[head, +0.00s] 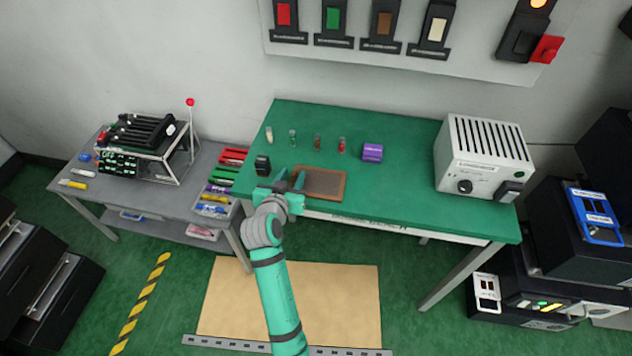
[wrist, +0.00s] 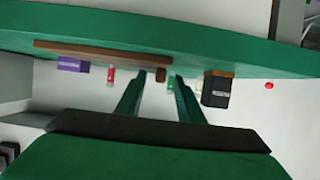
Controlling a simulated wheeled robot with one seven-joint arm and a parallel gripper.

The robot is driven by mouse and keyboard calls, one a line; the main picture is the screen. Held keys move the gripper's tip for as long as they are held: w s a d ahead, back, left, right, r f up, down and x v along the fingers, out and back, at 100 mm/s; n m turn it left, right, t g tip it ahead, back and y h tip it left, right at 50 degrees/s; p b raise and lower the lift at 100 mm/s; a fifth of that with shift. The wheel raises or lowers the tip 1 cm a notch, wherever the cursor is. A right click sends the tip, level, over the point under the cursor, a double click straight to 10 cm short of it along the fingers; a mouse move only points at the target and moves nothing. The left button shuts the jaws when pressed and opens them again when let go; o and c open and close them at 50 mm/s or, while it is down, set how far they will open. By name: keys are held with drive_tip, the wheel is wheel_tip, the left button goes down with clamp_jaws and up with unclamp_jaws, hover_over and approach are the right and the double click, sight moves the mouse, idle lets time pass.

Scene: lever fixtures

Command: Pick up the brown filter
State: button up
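The brown filter (head: 317,142) is a small upright cylinder on the green table, between a green filter (head: 293,138) and a red filter (head: 342,145). My gripper (head: 297,180) is low over the front of the table, by the left side of a brown-framed tray. Its two fingers are apart with nothing held. In the wrist view, which looks upside down, the brown filter (wrist: 160,75) appears in the gap between the fingertips (wrist: 157,78), farther away than they are. The filter is not touched.
A cream filter (head: 269,134) and a black block (head: 262,165) stand left. The tray (head: 342,188) lies in front of the filters. A purple box (head: 372,152) is right of them. A grey machine (head: 484,158) stands at the right end, with clear tabletop between.

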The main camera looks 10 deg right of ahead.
clamp_jaws()
drive_tip(key=shift+r, duration=0.15)
